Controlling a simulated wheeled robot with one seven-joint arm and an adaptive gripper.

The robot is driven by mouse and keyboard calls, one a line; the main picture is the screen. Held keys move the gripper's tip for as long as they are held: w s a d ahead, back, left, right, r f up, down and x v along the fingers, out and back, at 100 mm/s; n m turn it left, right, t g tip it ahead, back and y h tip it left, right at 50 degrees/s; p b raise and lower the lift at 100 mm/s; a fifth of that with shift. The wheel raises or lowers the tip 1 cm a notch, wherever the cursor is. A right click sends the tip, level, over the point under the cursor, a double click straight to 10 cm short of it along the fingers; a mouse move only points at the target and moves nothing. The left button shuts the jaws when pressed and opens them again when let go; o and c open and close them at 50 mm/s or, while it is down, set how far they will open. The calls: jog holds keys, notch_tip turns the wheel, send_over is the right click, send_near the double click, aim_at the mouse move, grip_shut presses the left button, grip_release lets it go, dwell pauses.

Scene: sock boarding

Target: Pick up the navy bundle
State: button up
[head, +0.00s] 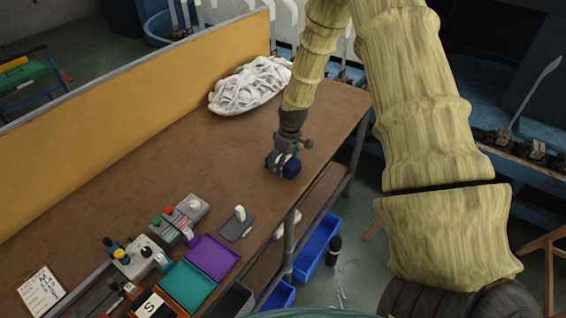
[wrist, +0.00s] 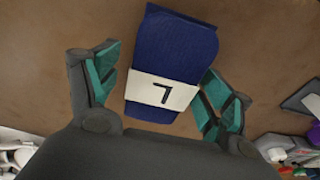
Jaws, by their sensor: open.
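The navy bundle (wrist: 178,50) lies on the brown table, a folded dark blue block with a white band (wrist: 162,92) around it that bears a dark mark. In the head view the navy bundle (head: 290,167) shows partly behind my gripper (head: 283,158). In the wrist view my gripper (wrist: 158,95) is open, with one teal-padded finger on each side of the bundle's banded end. The right finger is very close to the bundle's edge; I cannot tell if it touches. A gap shows at the left finger.
A white heap (head: 250,86) lies at the back of the table by the yellow panel (head: 150,82). Purple (head: 214,256) and teal (head: 186,285) trays, a grey plate (head: 236,228) and control boxes (head: 140,258) are at the front. The table around the bundle is clear.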

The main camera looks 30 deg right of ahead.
jog(key=shift+w+a+f, duration=0.1)
jog(key=shift+w+f, duration=0.05)
jog(key=shift+f, duration=0.6)
jog(key=shift+c, duration=0.2)
jog(key=c, duration=1.1)
jog(key=shift+c, duration=0.2)
jog(key=shift+r, duration=0.2)
